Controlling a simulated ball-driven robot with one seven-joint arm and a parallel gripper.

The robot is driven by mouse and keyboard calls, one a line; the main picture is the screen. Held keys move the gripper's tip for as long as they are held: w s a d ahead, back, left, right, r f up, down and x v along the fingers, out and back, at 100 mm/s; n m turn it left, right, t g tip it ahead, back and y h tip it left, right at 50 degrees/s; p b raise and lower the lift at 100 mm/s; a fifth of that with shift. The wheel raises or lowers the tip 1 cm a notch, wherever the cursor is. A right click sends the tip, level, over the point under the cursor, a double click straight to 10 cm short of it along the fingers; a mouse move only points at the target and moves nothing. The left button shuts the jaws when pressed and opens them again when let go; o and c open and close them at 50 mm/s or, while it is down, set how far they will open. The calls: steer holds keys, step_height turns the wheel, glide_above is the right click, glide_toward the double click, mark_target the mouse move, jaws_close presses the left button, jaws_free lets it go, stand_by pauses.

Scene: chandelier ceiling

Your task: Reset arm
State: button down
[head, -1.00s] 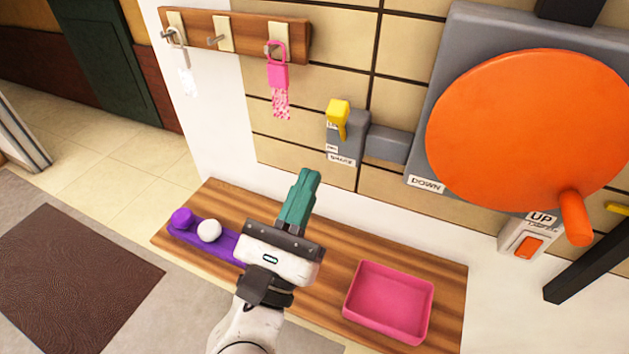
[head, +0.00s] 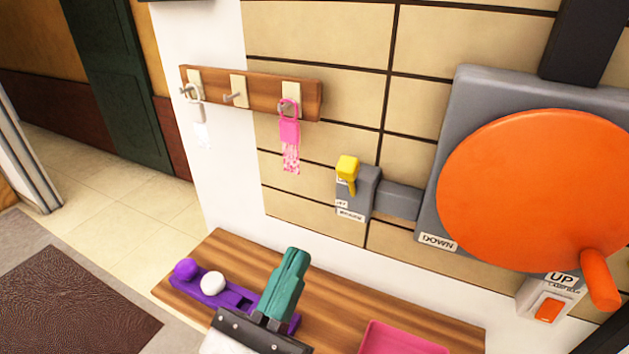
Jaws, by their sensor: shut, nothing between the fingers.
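My gripper (head: 294,252) has teal fingers, pressed together with nothing between them. It is at the bottom centre of the head view, pointing up the picture, in front of the wooden shelf (head: 335,290). The fingers cover part of the shelf and the right end of the purple tray (head: 222,291). My arm behind the gripper is cut off by the bottom edge.
A purple ball (head: 186,269) and a white ball (head: 213,283) sit on the purple tray. A pink bin (head: 400,338) is right. Above are a hook rack (head: 262,93) with a pink tag (head: 290,132), a yellow-handled switch (head: 347,168), an orange wheel (head: 535,190) and an orange button (head: 547,310).

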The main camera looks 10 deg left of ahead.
step_height(320, 180, up, 4)
steer(key=w+d+f+n+t+y, duration=0.15)
steer(key=n+t+y, duration=0.35)
steer(key=n+y, duration=1.15)
steer(key=w+d+f+n+g+h, duration=0.1)
steer(key=d+f+n+g, duration=0.65)
steer(key=f+n, duration=0.45)
steer(key=w+d+f+n+g+h, duration=0.1)
steer(key=w+d+f+n+g, duration=0.1)
steer(key=d+f+n+g, duration=0.7)
steer(key=s+d+f+g+h, duration=0.1)
steer(key=s+d+f+h, duration=0.1)
steer(key=s+d+f, duration=0.2)
steer(key=s+d+f+n+g+h, duration=0.1)
steer(key=s+d+f+g+h, duration=0.1)
steer(key=s+d+f, duration=0.2)
steer(key=s+d+f+n+g+h, duration=0.1)
steer(key=s+d+f+g+h, duration=0.1)
steer(key=s+d+f, duration=0.2)
steer(key=shift+s+d+f+n+g+h, duration=0.15)
steer(key=shift+d+f+n+g+h, duration=0.1)
steer(key=shift+d, duration=0.45)
steer(key=s+d+f+g, duration=0.1)
steer(key=s+f+g, duration=0.3)
steer(key=s, duration=0.6)
step_height(320, 180, down, 2)
steer(key=shift+s+d+f, duration=0.1)
steer(key=shift+s+d, duration=0.05)
steer(key=shift+s, duration=0.25)
